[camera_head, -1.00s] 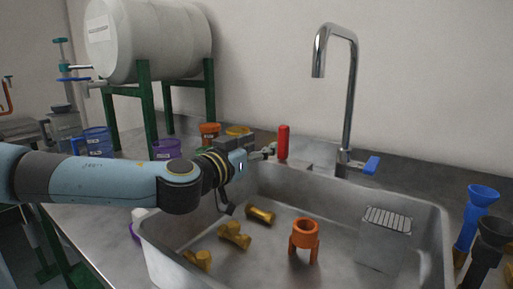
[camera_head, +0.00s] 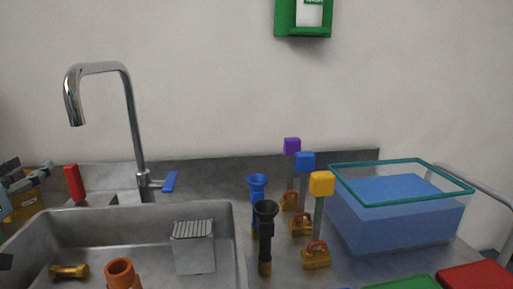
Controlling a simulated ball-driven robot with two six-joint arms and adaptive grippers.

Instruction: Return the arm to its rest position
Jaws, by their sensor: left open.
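My left gripper (camera_head: 38,175) shows at the left edge of the head view, its arm cut off by the frame. Its jaws are open and it seems to hold nothing. It is above the back left of the sink (camera_head: 140,212), just left of an upright red handle (camera_head: 74,183), with a small gap visible between them. My right gripper is out of view.
A tall tap (camera_head: 133,120) stands behind.

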